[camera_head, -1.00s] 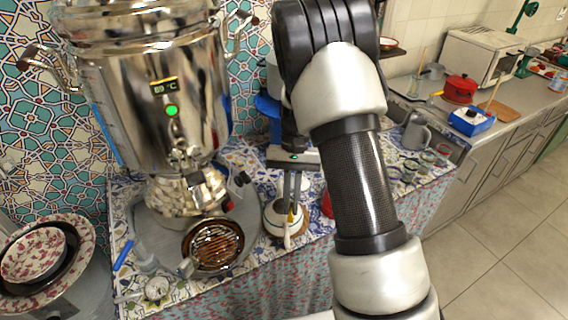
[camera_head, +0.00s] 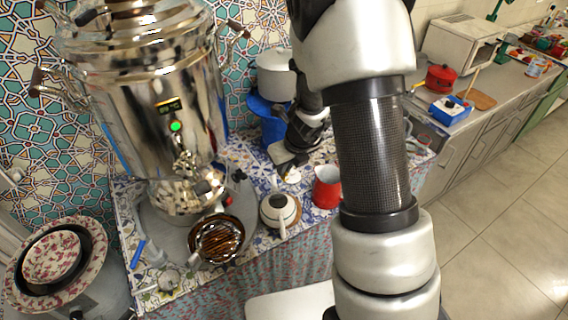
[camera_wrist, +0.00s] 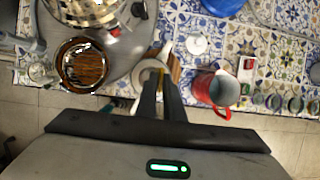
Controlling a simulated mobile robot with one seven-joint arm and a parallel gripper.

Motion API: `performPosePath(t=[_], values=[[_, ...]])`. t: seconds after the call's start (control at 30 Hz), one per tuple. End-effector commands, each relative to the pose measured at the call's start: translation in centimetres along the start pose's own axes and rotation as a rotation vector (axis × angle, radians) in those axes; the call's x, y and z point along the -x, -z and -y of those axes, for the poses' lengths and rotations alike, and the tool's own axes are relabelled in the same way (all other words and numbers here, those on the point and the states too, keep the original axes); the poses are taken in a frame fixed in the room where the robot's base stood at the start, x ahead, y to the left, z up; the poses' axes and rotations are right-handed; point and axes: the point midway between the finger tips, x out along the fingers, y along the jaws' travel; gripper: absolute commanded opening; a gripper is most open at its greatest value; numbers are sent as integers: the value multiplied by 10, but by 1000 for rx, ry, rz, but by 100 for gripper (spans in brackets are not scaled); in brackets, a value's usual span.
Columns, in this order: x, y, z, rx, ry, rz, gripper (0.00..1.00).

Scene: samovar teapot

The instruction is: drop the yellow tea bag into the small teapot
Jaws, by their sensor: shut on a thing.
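The small white teapot (camera_head: 280,211) stands open on the tiled table, right of the samovar's grate. It also shows in the wrist view (camera_wrist: 145,76), just left of and partly behind my fingers. My gripper (camera_wrist: 163,80) points down with its fingers close together, shut on the tea bag. The tea bag itself is hard to make out between the fingers. In the head view my gripper (camera_head: 288,158) is above the table behind the teapot, its fingertips unclear. A white lid (camera_wrist: 197,44) lies on the tiles.
A red mug (camera_head: 327,187) stands close right of the teapot and also shows in the wrist view (camera_wrist: 217,89). The large samovar (camera_head: 165,110) stands at left, with a round grate (camera_head: 217,240) before it. A blue stand with a white pot (camera_head: 274,74) is behind.

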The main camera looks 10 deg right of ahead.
Motion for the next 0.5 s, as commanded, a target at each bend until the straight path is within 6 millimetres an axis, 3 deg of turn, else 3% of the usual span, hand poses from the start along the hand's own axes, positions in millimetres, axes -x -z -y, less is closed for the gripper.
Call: performPosePath(t=[0.5], values=[[-52, 21, 0, 6, -2, 0, 0]])
